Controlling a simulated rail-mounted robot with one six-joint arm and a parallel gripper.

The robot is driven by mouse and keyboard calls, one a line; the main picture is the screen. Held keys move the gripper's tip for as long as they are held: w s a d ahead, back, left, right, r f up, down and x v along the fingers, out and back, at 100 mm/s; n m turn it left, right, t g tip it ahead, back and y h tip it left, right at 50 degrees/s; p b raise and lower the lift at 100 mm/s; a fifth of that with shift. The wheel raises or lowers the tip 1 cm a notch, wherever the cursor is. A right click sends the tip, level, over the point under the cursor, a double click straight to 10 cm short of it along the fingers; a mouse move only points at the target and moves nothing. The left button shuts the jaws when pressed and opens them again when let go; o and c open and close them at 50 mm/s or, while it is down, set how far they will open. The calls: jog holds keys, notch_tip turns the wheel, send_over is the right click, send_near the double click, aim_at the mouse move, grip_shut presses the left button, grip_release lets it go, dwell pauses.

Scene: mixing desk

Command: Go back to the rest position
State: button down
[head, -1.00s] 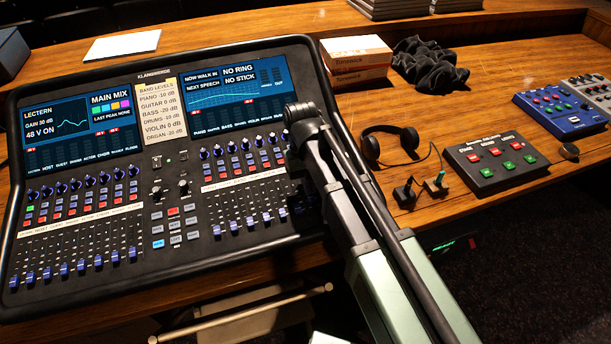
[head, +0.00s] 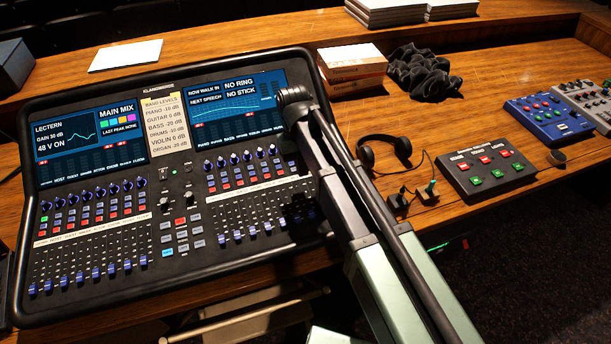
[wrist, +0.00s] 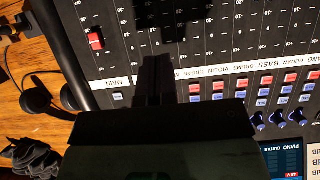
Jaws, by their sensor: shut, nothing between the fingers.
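The black mixing console (head: 105,205) lies tilted on the wooden desk in the head view, with two lit screens and rows of blue knobs and faders. My arm crosses in front of its right edge in that view. My gripper is hard to make out there against the dark console. In the wrist view my gripper (wrist: 155,72) is shut and empty, its dark fingers above the label strip and faders of the console (wrist: 215,45). A red fader cap (wrist: 95,39) shows to the left of the fingers. I cannot tell the exact height above the panel.
Right of the console are headphones (head: 388,150), two small plugs, a button box (head: 489,171), a blue pedal (head: 548,117) and a grey unit (head: 592,98). A white-and-orange box (head: 351,70) and black cloth (head: 421,73) lie behind. A paper sheet (head: 125,55) lies at the back left.

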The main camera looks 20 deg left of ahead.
jog(key=p+v, duration=0.1)
jog(key=v, duration=0.2)
jog(key=shift+w+a+r, duration=0.1)
jog(key=shift+r, duration=0.1)
jog(key=s+d+m+t+y, duration=0.1)
jog(key=s+d+m, duration=0.2)
jog(key=d, duration=1.5)
jog(key=s+d+f+m+t+y, duration=0.1)
jog(key=s+d+m+t, duration=0.1)
jog(key=d, duration=1.6)
jog(key=shift+s+m, duration=0.65)
jog(key=shift+m, duration=0.45)
